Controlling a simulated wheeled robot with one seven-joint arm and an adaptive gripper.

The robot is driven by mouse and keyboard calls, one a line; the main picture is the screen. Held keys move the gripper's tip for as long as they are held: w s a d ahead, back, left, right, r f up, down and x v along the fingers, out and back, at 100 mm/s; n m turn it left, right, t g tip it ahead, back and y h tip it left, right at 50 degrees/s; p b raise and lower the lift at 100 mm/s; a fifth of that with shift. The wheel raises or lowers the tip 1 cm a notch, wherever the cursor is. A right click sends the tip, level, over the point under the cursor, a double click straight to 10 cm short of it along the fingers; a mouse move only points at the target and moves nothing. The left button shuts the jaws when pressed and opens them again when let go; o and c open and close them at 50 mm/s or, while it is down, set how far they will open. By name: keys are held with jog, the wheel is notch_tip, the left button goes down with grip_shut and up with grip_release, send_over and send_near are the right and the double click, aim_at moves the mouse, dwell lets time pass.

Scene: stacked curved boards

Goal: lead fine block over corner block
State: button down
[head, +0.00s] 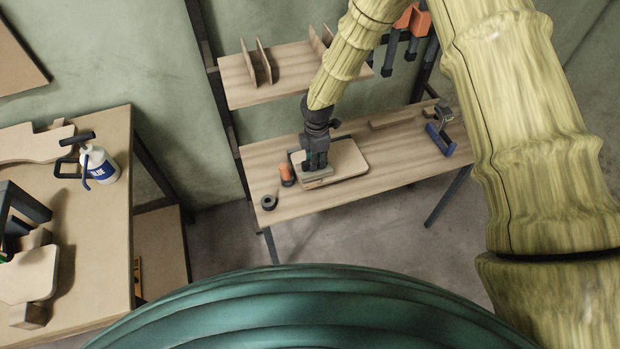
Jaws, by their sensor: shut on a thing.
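My gripper (316,160) is dark and points down over the bench at the back. It is shut on a small grey-beige block (317,179), which I take to be the fine block. The block is at the front left part of a pale board with rounded corners (347,158). The block looks low on or just above the board; I cannot tell whether they touch. The gripper hides part of the board's left side. I cannot make out a separate corner block for sure.
The wooden bench (400,150) carries an orange and dark cylinder (287,174), a black roll (268,202) and a blue clamp (440,139) at the right. A shelf (285,84) with upright boards hangs above.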

aim_at(306, 162)
jog(key=shift+f+b, duration=0.35)
jog(key=shift+f, duration=0.25)
dwell(0.4)
jog(key=shift+s+a+r, duration=0.15)
jog(key=shift+s+a, duration=0.1)
jog(key=shift+a, duration=0.55)
jog(key=shift+a, duration=0.1)
jog(key=shift+s+a+f, duration=0.2)
jog(key=shift+s+a, duration=0.1)
jog(key=shift+a, duration=0.35)
